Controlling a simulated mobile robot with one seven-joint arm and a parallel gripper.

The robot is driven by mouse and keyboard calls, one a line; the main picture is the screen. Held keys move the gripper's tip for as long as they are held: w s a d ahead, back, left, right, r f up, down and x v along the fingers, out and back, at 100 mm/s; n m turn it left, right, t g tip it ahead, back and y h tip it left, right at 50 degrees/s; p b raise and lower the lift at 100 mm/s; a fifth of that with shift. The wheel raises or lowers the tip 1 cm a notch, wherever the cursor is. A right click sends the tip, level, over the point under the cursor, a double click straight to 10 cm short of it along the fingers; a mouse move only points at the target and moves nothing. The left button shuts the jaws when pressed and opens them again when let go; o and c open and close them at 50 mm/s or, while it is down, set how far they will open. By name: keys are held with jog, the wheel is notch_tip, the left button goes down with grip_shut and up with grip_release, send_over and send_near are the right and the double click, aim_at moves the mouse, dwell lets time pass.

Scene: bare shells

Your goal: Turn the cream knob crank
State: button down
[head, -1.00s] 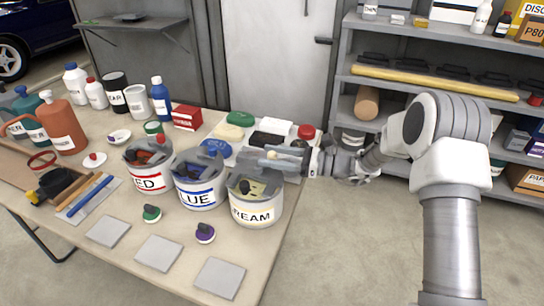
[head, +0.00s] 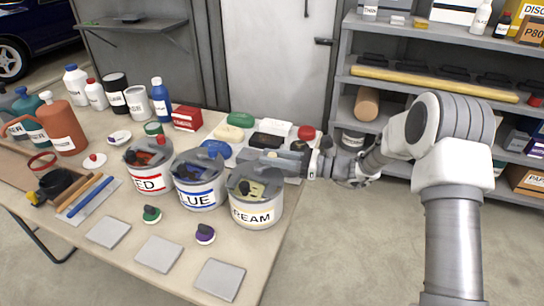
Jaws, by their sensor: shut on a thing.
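My gripper (head: 270,157) reaches in from the right just above the can's back rim. It is shut on the cream knob crank.
The RED can (head: 148,182) and BLUE can (head: 200,198) stand close to the left. Coloured blocks and a grey tray lie behind the cans. Green (head: 151,214) and purple (head: 205,234) knobbed discs and grey square plates lie in front.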

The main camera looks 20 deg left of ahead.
aim_at(274, 176)
jog(key=m+t, duration=0.1)
jog(key=t, duration=0.1)
jog(key=s+m+t, duration=0.1)
jog(key=t, duration=0.1)
jog(key=d+m+t+h, duration=0.1)
jog(key=m+t, duration=0.1)
jog(key=shift+s, duration=0.2)
jog(key=shift+s+d+m+t+h+b, duration=0.1)
jog(key=shift+s+m+t+h+b, duration=0.15)
jog(key=shift+m+t+h, duration=0.65)
jog(key=shift+s+a+m+t+h+b, duration=0.1)
jog(key=shift+s+m+t+h+b, duration=0.15)
jog(key=shift+m+t, duration=0.7)
jog(key=shift+s+d+m+t+h+b, duration=0.2)
jog(key=shift+m+t+h, duration=0.35)
jog(key=shift+t, duration=0.8)
jog(key=c, duration=0.6)
grip_release()
jog(key=shift+a, duration=0.1)
